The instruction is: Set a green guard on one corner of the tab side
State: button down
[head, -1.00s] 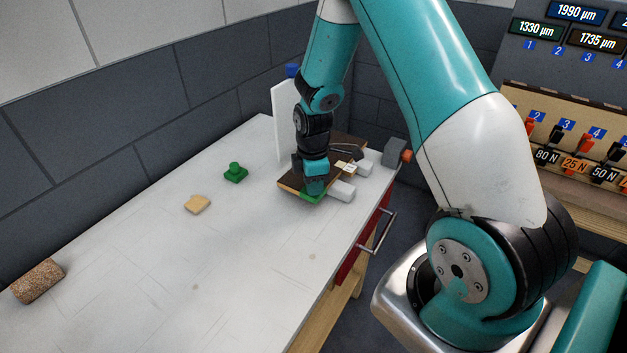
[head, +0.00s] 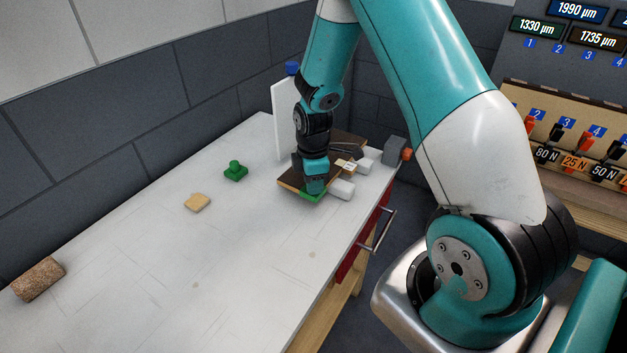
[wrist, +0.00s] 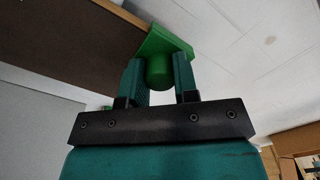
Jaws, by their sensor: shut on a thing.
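My gripper (head: 314,190) points down at the near corner of a dark brown veneered board (head: 291,182) on the bench. In the wrist view my gripper (wrist: 160,80) is shut on the round knob of a green guard (wrist: 166,45). The guard's flat plate lies at the corner of the brown board (wrist: 95,35); whether it is fully seated I cannot tell. In the head view a green edge of this guard (head: 311,196) shows below the fingers. A second green guard (head: 235,172) stands free on the bench to the left.
A tan block (head: 197,203) and a cork cylinder (head: 38,279) lie on the white bench (head: 210,270). White rollers (head: 342,189) sit beside the board. A white upright panel (head: 284,120) stands behind my wrist.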

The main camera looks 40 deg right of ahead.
jog(key=c, duration=0.8)
grip_release()
notch_tip(320, 180, up, 17)
jog(key=shift+r+b, duration=0.2)
jog(key=shift+b, duration=0.75)
jog(key=s+a+r+m+y, duration=0.1)
jog(key=s+a+r+m, duration=0.1)
jog(key=s+a, duration=0.5)
jog(key=s+a+r+m+y, duration=0.1)
jog(key=s+a+r+m, duration=0.1)
jog(key=s+a, duration=0.5)
jog(key=s+a+r+m+y, duration=0.1)
jog(key=s+a+r+y, duration=0.1)
jog(key=s+a, duration=0.6)
jog(key=shift+s+a+m, duration=0.1)
jog(key=shift+a+m, duration=0.1)
jog(key=shift+m, duration=0.2)
